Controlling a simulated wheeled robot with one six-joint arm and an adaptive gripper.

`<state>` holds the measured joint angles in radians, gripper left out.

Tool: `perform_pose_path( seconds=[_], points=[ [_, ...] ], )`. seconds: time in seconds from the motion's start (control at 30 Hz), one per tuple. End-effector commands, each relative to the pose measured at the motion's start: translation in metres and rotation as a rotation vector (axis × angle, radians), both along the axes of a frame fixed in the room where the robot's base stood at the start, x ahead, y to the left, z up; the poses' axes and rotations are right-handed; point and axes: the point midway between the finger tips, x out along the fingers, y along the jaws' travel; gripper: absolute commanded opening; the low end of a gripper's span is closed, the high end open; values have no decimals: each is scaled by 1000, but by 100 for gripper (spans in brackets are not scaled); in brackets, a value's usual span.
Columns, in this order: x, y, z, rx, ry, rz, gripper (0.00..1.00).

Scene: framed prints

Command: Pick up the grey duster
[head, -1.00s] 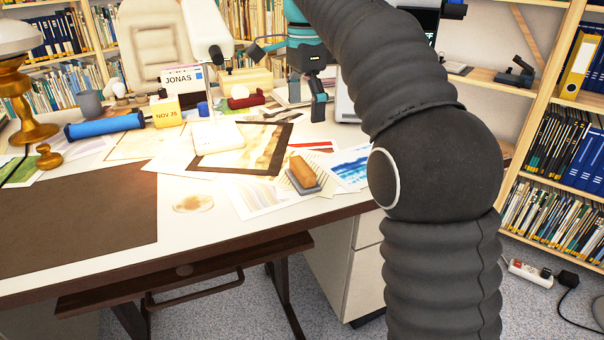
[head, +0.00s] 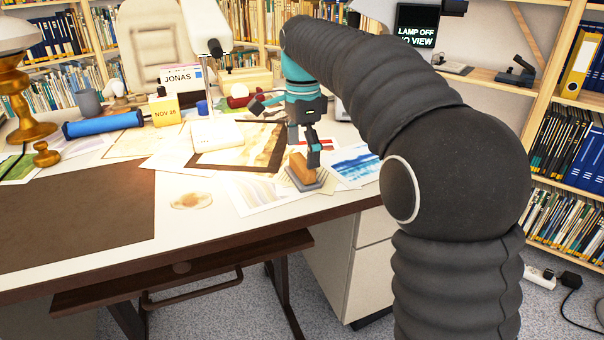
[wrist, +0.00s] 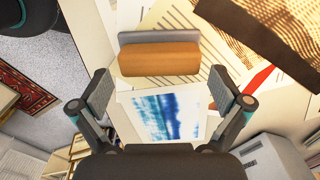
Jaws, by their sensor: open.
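The duster has a tan, wood-coloured top and a grey base. In the head view the duster (head: 302,170) lies on prints near the desk's front edge. In the wrist view the duster (wrist: 160,58) lies beyond the fingertips, near the top middle, with its long side across the picture. My gripper (head: 305,152) is just above and behind the duster in the head view, pointing down. In the wrist view my gripper (wrist: 165,92) is open and empty, with its two fingers wide apart. No contact with the duster shows.
A blue-and-white print (head: 350,165) lies right of the duster. Brown desk mat (head: 75,215) at front left is bare.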

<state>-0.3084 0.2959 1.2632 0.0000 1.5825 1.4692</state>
Motion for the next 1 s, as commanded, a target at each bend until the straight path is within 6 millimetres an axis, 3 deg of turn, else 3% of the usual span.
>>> perform_pose_path(
  seconds=[0.2, 0.5, 0.67, 1.0],
  points=[
    [-1, 1, -27, 0, 1, 0, 100],
    [-1, 1, -30, 0, 0, 0, 100],
    [-1, 1, -30, 0, 0, 0, 60],
    [-1, 1, -28, 0, 0, 0, 58]
  ],
)
